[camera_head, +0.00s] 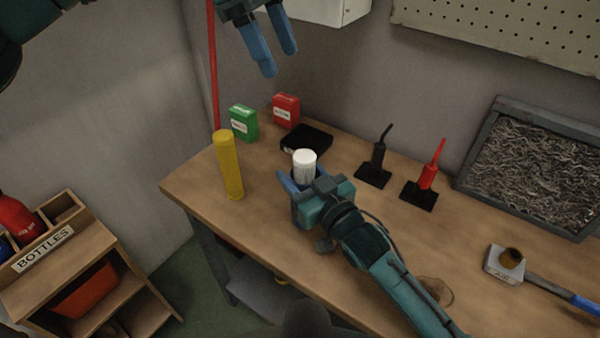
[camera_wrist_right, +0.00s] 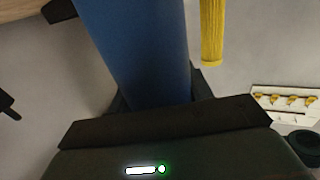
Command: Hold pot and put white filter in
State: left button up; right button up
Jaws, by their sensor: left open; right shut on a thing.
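A white cylinder (camera_head: 305,163), which looks like the white filter, stands upright in the jaws of my right gripper (camera_head: 303,183), above the front of the table. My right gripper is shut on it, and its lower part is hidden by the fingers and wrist. In the right wrist view a blue finger (camera_wrist_right: 135,45) fills the middle and hides the held thing. I cannot make out a separate pot. My left gripper (camera_head: 281,62) is open and empty, high above the back of the table.
A yellow cylinder (camera_head: 229,165) stands left of my right gripper. Green (camera_head: 243,123) and red (camera_head: 286,110) boxes and a black block (camera_head: 306,139) lie behind. Black (camera_head: 376,163) and red (camera_head: 427,182) upright tools stand right. A grey-framed tray (camera_head: 475,196) is farther right.

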jog(key=o, duration=1.1)
